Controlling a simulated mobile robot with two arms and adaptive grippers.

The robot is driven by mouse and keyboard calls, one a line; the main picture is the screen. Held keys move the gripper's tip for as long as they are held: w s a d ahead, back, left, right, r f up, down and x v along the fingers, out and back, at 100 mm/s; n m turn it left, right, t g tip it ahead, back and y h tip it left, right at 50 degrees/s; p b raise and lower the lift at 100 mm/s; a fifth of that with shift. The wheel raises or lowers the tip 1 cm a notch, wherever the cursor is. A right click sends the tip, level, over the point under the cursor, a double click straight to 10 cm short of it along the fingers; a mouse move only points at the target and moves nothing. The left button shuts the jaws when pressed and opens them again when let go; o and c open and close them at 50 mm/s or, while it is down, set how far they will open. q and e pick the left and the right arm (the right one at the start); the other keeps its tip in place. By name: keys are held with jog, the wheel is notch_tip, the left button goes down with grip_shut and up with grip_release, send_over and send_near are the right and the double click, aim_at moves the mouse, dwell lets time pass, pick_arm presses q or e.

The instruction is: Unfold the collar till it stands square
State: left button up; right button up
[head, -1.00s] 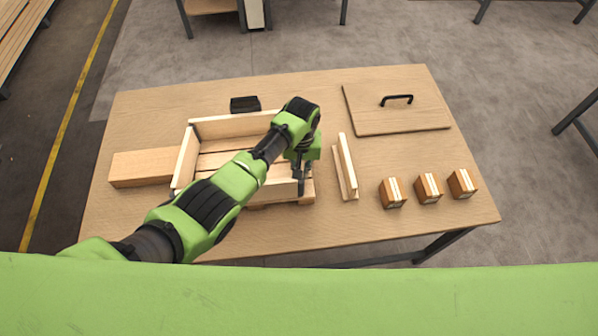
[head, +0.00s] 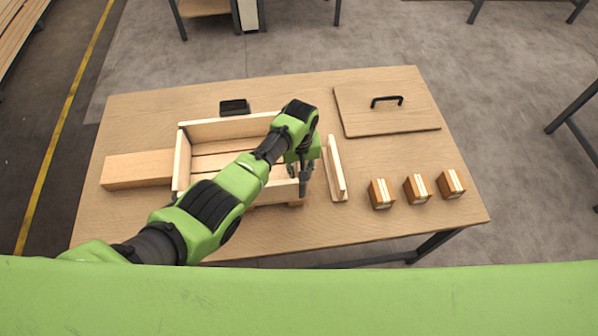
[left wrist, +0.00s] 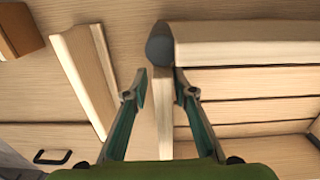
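The pale wooden collar (head: 220,129) stands around the slatted pallet (head: 205,165) on the table. Its back and left walls show upright; my left arm hides much of the front and right. My left gripper (head: 303,185) is at the collar's front right corner. In the left wrist view its fingers (left wrist: 163,88) are apart on either side of a narrow board edge (left wrist: 163,130), with a gap on the left finger's side. A dark rounded hinge (left wrist: 159,45) sits where this board meets a longer wall (left wrist: 240,43). My right gripper is not in view.
A wooden strip with a raised edge (head: 335,168) lies close right of the gripper. Three small cartons (head: 417,189) and a lid with a black handle (head: 387,117) are further right. A wooden block (head: 137,169) is left of the collar, a black box (head: 234,107) behind.

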pick_arm(q)
jog(key=shift+r, duration=0.5)
notch_tip(320, 180, up, 11)
jog(key=shift+f, duration=0.1)
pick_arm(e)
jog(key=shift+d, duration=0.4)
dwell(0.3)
